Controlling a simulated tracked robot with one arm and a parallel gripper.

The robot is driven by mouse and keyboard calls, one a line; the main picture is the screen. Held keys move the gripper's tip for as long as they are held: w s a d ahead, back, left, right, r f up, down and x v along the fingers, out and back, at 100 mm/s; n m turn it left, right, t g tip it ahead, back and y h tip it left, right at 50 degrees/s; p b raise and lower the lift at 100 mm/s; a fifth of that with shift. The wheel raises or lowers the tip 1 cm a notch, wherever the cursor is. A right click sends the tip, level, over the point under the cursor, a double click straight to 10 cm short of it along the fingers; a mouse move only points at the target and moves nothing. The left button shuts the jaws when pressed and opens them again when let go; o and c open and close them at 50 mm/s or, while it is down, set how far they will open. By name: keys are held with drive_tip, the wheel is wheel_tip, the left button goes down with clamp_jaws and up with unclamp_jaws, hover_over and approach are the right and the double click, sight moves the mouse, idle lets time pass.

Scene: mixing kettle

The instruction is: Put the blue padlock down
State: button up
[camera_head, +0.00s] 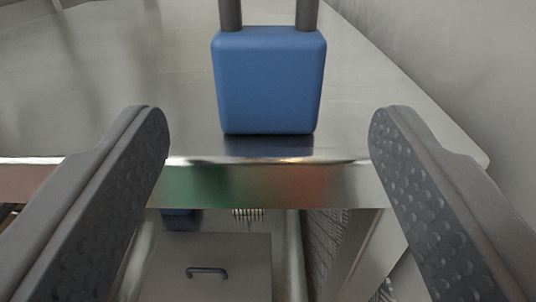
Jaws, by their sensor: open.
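The blue padlock (268,82) stands upright on a shiny metal table top (110,80), close to its front edge. Its two grey shackle legs rise out of the top of the picture, so the shackle's upper part is hidden. My gripper (269,135) is open, with one dark textured finger on each side of the picture. The fingers are well apart, and the padlock stands beyond and between them with a clear gap on both sides. Nothing is held.
The table's front edge (270,185) runs across the picture below the padlock. Under it shows a grey panel with a dark handle (207,272). A pale wall (460,70) rises along the right side. The table top left of the padlock is clear.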

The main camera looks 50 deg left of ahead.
drive_tip(key=b+v, duration=0.5)
drive_tip(key=v, duration=0.1)
drive_tip(key=shift+w+f, duration=0.1)
drive_tip(key=shift+f, duration=0.05)
drive_tip(key=shift+o, duration=0.5)
drive_tip(key=shift+s+d+b, duration=0.25)
drive_tip(key=shift+s+b, duration=0.05)
drive_tip(key=shift+b, duration=0.45)
wheel_tip(320, 180, up, 7)
drive_tip(key=g+h+p, duration=0.2)
drive_tip(key=h+p, duration=0.1)
drive_tip(key=p, duration=1.7)
drive_tip(key=shift+w+f, duration=0.2)
drive_tip(key=shift+f, duration=0.05)
drive_tip(key=shift+g, duration=0.3)
drive_tip(key=shift+f, duration=0.1)
